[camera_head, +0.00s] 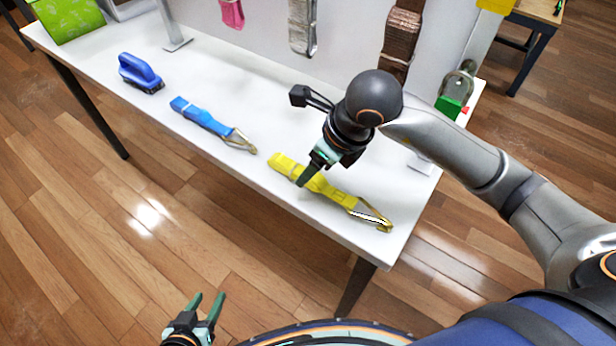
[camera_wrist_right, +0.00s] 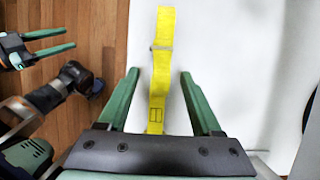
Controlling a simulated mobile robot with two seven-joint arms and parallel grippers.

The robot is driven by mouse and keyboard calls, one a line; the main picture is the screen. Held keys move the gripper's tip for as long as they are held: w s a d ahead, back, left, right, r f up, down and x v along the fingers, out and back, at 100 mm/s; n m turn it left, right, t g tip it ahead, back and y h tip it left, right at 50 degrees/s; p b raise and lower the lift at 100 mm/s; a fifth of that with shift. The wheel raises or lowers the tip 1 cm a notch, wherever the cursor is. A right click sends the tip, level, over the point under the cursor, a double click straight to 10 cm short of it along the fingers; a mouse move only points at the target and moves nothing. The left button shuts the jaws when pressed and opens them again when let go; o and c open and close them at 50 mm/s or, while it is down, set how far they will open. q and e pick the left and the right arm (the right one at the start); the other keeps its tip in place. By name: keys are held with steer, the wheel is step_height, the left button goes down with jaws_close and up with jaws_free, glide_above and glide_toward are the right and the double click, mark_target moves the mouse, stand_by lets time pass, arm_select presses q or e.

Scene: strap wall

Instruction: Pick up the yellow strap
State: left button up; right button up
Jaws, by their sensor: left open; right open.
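The yellow strap (camera_head: 332,193) lies flat on the white table near its front edge, its metal hook end to the right. My right gripper (camera_head: 310,175) is over the strap's left-middle part and hides some of it. In the right wrist view the yellow strap (camera_wrist_right: 161,60) runs lengthwise between the two open fingers of the right gripper (camera_wrist_right: 160,80), with gaps on both sides. My left gripper (camera_head: 208,300) is open and empty, low in front of the table over the floor. It also shows in the right wrist view (camera_wrist_right: 70,42).
A blue strap (camera_head: 205,118) and a blue-handled brush-like tool (camera_head: 139,73) lie on the white table (camera_head: 185,150) to the left. Pink, grey and brown straps hang on the panel behind. A green box (camera_head: 70,18) stands at far left.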

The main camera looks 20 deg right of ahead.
steer(key=x, duration=0.4)
steer(key=shift+s+d+f, duration=0.1)
jaws_close()
stand_by(0.3)
